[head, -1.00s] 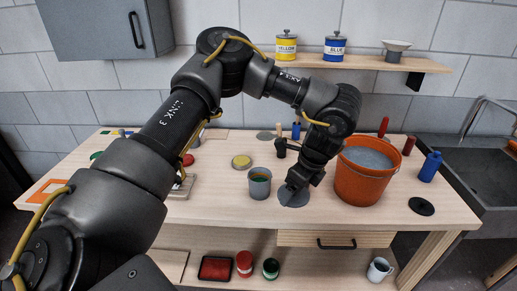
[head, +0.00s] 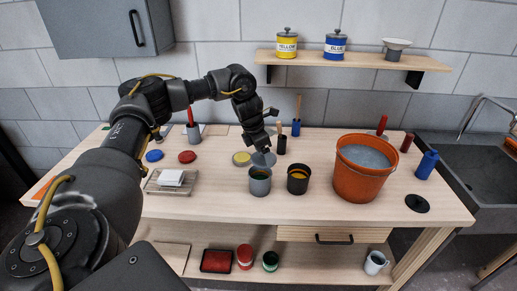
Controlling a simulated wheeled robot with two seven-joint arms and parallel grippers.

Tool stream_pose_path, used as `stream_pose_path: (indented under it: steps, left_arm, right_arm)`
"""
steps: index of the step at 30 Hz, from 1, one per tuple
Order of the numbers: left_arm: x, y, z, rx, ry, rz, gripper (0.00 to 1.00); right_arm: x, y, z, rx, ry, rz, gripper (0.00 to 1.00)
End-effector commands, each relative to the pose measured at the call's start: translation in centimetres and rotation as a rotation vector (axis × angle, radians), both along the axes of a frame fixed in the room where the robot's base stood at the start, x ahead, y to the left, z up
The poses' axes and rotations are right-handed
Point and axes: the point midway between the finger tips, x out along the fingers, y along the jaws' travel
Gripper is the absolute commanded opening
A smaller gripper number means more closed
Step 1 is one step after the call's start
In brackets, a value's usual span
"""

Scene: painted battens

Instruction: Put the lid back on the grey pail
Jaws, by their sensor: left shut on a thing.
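The grey pail (head: 259,184) stands on the table left of centre, open at the top, with green inside. My left gripper (head: 266,148) is shut on a grey round lid (head: 261,159). The lid shows just above and behind the pail's rim, tilted towards the camera, and the pail's opening shows below it. I cannot tell whether the lid touches the rim. The fingers hide part of the lid. My right gripper is not in view.
A dark pail with yellow-orange inside (head: 298,180) stands close right of the grey pail. A yellow lid (head: 241,159) lies to the left. A large orange bucket (head: 361,178) stands further right, a black disc (head: 417,203) beyond it. The front table strip is clear.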

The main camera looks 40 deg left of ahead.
Motion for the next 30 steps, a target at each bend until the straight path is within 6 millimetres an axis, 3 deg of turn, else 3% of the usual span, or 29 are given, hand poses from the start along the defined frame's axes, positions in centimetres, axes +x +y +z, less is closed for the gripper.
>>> stream_pose_path:
  steps: [6, 17, 30]
  left_arm:
    - [0.1, 1.7, -0.1, 0.001, 0.001, -0.145, 0.59]
    - [0.1, 1.9, -0.5, 0.002, 0.001, -0.170, 0.59]
    - [0.1, 1.9, -4.0, 0.003, -0.001, -0.170, 0.59]
  right_arm:
    - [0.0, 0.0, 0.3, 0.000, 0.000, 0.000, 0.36]
    - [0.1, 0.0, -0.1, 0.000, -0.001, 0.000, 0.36]
    - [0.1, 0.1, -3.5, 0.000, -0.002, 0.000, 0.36]
